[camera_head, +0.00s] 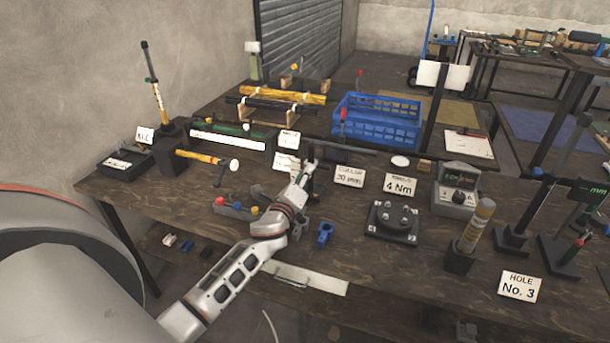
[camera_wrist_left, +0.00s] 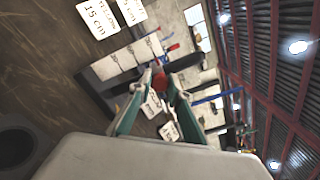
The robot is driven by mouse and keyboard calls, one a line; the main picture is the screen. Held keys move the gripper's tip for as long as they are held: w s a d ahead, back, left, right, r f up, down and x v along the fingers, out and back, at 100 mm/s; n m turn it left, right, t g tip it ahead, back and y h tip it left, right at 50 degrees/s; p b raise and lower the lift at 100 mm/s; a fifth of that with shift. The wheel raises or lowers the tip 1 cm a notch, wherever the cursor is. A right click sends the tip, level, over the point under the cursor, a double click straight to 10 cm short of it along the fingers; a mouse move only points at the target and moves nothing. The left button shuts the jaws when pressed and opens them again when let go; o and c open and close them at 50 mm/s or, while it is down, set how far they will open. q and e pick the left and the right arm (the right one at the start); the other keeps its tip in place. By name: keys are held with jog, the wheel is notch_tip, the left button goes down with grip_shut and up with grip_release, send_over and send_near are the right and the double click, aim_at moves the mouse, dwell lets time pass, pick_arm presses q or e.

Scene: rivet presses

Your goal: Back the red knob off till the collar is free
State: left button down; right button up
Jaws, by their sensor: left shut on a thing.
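My left arm reaches in from the lower left in the head view, and its gripper (camera_head: 311,160) is at the middle of the bench, just left of the card reading COLLAR 30 mm (camera_head: 349,176). In the left wrist view the two fingers of the left gripper (camera_wrist_left: 160,78) close in on the red knob (camera_wrist_left: 160,83), one on each side. The knob is hidden behind the hand in the head view. A dark rod (camera_head: 350,150) runs to the right behind the fingertips. I cannot make out the collar or its fit. My right gripper is not in view.
A blue crate (camera_head: 375,122) stands behind the gripper. A 4 Nm card (camera_head: 400,186), a dark round fixture (camera_head: 393,222) and a grey meter box (camera_head: 457,190) stand to the right. A small blue part (camera_head: 325,235) lies near the front. Bare wood shows right of it.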

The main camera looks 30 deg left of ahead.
pick_arm(q)
jog(key=n+p, duration=0.1)
jog(key=n, duration=0.7)
jog(key=shift+n, duration=0.4)
dwell(0.4)
jog(key=c, duration=1.9)
grip_release()
jog(key=shift+s, duration=0.1)
jog(key=v, duration=1.1)
jog(key=shift+s+f, duration=0.1)
jog(key=shift+s, duration=0.3)
